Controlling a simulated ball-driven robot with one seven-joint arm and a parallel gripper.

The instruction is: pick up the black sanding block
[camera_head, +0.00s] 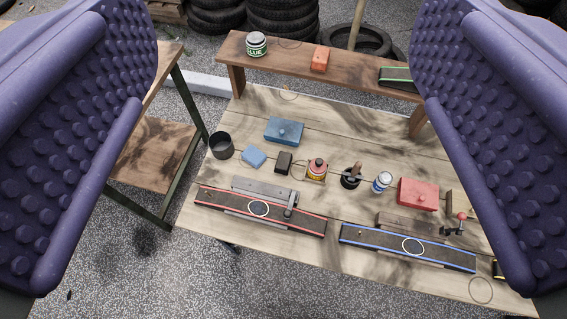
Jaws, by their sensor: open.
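A small black block (284,163), which looks like the sanding block, lies on the wooden bench top (330,205) near the middle of the view. My gripper (285,150) is open and empty. Its two purple studded fingers fill the left and right sides of the view. The black block shows in the gap between them, well beyond the fingers, and nothing touches it.
A dark cup (221,145), blue box (284,131), red box (417,194), blue-white can (381,182) and two long belt strips (260,210) (408,247) crowd the bench. A raised shelf (285,62) runs behind. A side table (152,150) stands left.

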